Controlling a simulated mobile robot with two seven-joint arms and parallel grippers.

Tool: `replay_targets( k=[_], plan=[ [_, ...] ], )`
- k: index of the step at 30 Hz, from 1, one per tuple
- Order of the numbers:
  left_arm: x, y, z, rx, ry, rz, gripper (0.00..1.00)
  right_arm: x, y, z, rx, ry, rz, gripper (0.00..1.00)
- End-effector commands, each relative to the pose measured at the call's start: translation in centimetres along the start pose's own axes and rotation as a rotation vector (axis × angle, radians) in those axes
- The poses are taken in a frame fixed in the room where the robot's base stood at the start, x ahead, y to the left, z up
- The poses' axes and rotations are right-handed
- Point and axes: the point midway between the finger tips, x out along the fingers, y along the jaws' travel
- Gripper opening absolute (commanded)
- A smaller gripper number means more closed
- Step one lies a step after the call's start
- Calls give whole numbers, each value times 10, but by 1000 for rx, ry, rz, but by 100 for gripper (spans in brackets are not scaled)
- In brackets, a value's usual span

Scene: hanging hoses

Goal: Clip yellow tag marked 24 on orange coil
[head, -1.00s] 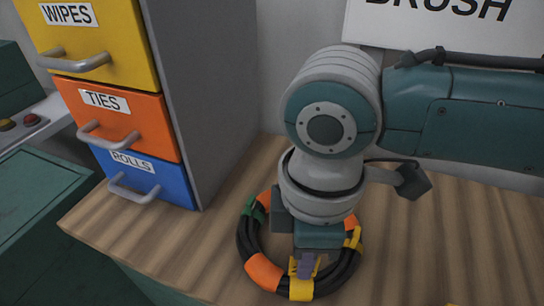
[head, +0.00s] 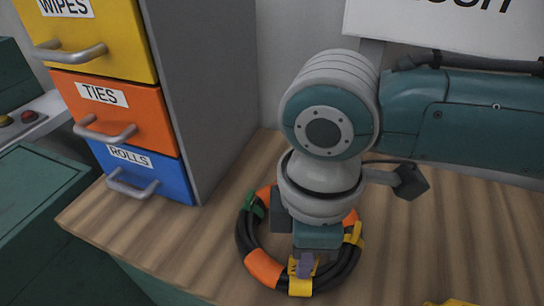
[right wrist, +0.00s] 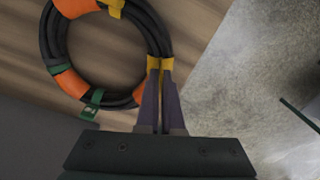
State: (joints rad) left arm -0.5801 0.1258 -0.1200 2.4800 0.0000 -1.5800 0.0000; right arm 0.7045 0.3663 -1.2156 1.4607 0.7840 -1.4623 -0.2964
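A black coil with orange bands (head: 263,268) lies on the wooden bench; it also fills the upper left of the right wrist view (right wrist: 52,35). A yellow tag (head: 300,287) sits on its near side, and shows at my fingertips in the right wrist view (right wrist: 153,63). My right gripper (head: 305,266) points down at this tag, its purple fingers nearly together on it. Another yellow tag (head: 354,235) and a green tag (head: 254,206) are on the coil. No number is readable. My left gripper is not in view.
A cabinet with yellow, orange (head: 112,108) and blue drawers stands left of the coil. A white sign (head: 440,25) is behind my right arm. A yellow thing (head: 450,303) shows at the bottom edge. The bench right of the coil is clear.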

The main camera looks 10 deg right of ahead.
Motion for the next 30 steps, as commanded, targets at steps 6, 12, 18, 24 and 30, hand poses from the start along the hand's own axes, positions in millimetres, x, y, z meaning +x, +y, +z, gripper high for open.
replay_targets(
  k=[6, 12, 18, 24, 30],
  plan=[
    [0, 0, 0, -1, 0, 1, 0, 0, 0, 0, 0, 0, 0, 24],
    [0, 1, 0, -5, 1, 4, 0, 0, 0, 0, 0, -1, 0, 39],
    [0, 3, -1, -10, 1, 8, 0, -1, 0, 0, 0, 0, 0, 39],
    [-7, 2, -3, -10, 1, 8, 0, -29, 1, 0, 0, 3, 2, 39],
    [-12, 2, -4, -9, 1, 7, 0, -70, 1, 0, -1, 3, 3, 39]
  ],
)
